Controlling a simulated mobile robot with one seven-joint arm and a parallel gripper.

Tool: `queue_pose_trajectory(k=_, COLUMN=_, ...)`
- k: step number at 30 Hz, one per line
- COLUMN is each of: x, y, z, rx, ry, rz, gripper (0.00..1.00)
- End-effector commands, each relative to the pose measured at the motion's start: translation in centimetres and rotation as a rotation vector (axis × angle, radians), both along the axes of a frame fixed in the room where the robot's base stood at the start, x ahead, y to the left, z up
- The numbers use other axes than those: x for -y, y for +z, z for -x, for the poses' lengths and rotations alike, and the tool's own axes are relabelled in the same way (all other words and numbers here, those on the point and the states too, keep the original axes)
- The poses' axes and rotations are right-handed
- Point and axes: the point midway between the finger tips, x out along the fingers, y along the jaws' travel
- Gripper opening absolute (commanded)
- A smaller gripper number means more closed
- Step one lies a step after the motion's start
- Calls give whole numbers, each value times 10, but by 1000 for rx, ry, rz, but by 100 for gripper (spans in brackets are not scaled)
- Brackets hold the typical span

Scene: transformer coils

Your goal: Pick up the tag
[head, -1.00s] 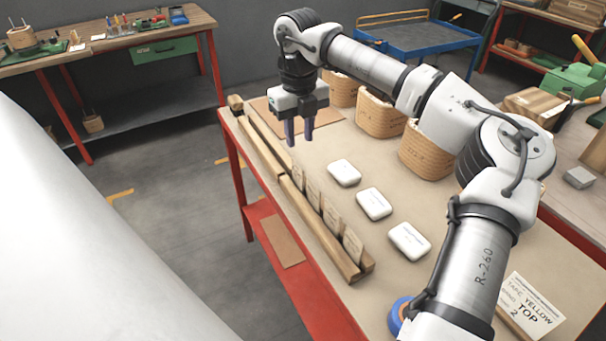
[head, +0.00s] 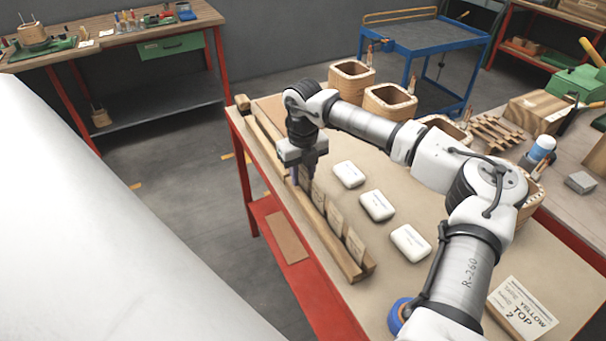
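Several thin tan tags stand upright in a row in a long wooden rack along the table's left edge. The nearest tag (head: 355,246), a middle tag (head: 336,217) and one farther back (head: 318,194) show clearly. The wooden rack (head: 345,268) is a low slotted bar. My gripper (head: 303,175) points down at the far end of this row, its dark fingers low around the farthest tag. The fingers look apart. That tag is mostly hidden, and I cannot tell whether the fingers touch it.
Three white boxes (head: 377,206) lie right of the rack. Wooden coil forms (head: 390,103) stand along the table's far right side, partly behind my arm. A printed card (head: 522,308) and blue roll (head: 398,316) are near the front. Bare tabletop lies between rack and boxes.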

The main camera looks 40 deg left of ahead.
Motion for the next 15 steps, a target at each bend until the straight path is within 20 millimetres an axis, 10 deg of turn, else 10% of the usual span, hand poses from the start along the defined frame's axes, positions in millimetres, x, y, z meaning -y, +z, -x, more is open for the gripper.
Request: queue_pose_trajectory(k=15, x=0, y=0, z=0, rx=1, ry=0, rz=0, gripper=0)
